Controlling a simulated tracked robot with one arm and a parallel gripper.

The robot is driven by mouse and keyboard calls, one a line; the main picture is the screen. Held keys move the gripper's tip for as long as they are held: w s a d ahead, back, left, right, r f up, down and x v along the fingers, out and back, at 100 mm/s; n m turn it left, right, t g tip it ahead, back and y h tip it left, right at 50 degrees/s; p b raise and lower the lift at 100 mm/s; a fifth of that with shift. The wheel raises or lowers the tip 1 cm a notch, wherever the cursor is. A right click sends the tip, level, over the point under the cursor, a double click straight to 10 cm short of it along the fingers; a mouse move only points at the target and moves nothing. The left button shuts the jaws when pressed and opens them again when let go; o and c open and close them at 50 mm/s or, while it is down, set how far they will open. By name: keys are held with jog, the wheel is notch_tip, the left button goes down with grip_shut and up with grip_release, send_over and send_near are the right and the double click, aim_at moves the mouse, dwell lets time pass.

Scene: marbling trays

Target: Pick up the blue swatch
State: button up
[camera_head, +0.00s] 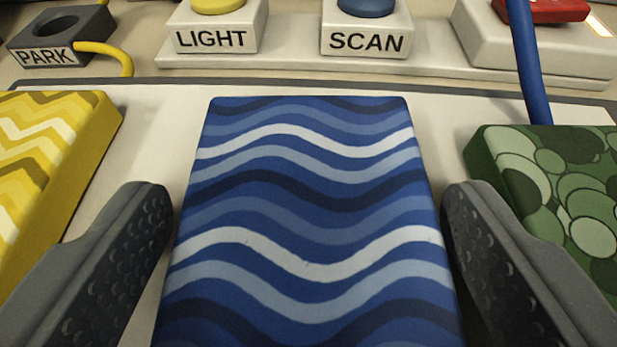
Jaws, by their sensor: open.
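The blue swatch (310,215) is a thick block with wavy bands in white, light blue and dark navy. It lies in the middle of the view on a pale surface, and its near end runs out of the bottom of the picture. My gripper (308,205) is open, with one dark grey, dimpled finger on each side of the blue swatch. A strip of pale surface shows between the left finger and the swatch. The right finger is very close to the swatch's right side; I cannot tell whether it touches.
A yellow zigzag swatch (40,165) lies left, and a green swatch with round shapes (560,190) lies right, close behind the right finger. At the back stand the LIGHT button box (212,40), the SCAN button box (367,42), a PARK holder (45,56) and a blue cable (528,70).

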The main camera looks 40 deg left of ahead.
aim_at(307, 278)
jog(key=c, duration=0.8)
jog(key=shift+o, duration=0.2)
jog(key=shift+r, duration=0.1)
jog(key=shift+r, duration=1.8)
jog(key=s+d+r+b, duration=0.1)
jog(key=s+d+b, duration=0.3)
jog(key=s, duration=1.1)
jog(key=shift+d, duration=0.5)
jog(key=shift+r, duration=0.1)
